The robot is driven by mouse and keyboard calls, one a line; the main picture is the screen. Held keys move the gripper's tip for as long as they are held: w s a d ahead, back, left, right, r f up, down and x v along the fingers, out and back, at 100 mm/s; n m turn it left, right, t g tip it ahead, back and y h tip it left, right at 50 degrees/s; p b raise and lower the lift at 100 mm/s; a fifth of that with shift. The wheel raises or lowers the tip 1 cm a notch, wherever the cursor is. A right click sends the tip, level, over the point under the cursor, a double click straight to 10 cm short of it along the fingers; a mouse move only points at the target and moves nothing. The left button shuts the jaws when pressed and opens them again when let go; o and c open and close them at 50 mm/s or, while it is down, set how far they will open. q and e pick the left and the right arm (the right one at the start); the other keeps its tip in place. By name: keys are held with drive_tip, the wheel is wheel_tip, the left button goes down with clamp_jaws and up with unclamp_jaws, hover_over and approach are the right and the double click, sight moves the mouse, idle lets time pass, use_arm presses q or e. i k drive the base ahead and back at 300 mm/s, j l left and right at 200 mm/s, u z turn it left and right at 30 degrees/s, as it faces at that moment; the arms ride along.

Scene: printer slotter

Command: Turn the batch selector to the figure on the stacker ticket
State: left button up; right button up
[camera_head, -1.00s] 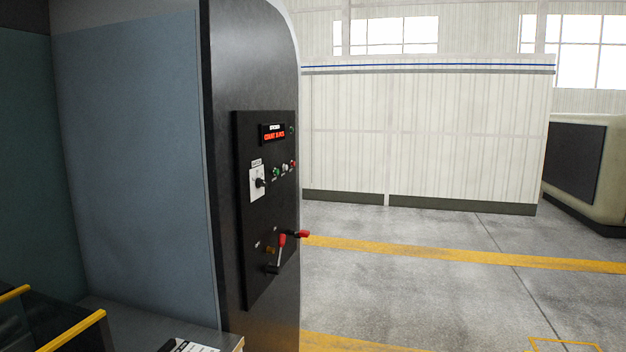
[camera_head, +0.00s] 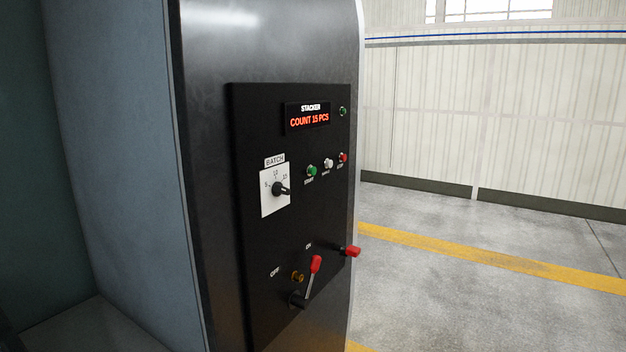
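The batch selector (camera_head: 277,189) is a black knob on a white plate (camera_head: 268,207) labelled BATCH (camera_head: 274,160), on the black control panel. Its plate shows the figures 5, 10 and 15. The knob's pointer is turned to the right, below the 15 mark; any figure behind it is hidden. The STACKER display (camera_head: 308,118) above reads COUNT 15 PCS in red letters. No paper ticket shows now. Neither of my grippers is in view.
Green (camera_head: 312,171), white (camera_head: 328,164) and red (camera_head: 342,158) buttons sit right of the selector. Below, a red-handled lever (camera_head: 314,265) by ON and OFF labels and a red knob (camera_head: 350,251) stick out. Open floor (camera_head: 450,285) lies to the right.

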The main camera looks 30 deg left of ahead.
sight(278, 189)
drive_tip(key=i+l+u, duration=0.1)
drive_tip(key=i+u, duration=0.4)
drive_tip(key=i+l+u, duration=0.3)
drive_tip(key=u, duration=0.15)
drive_tip(key=i, duration=0.1)
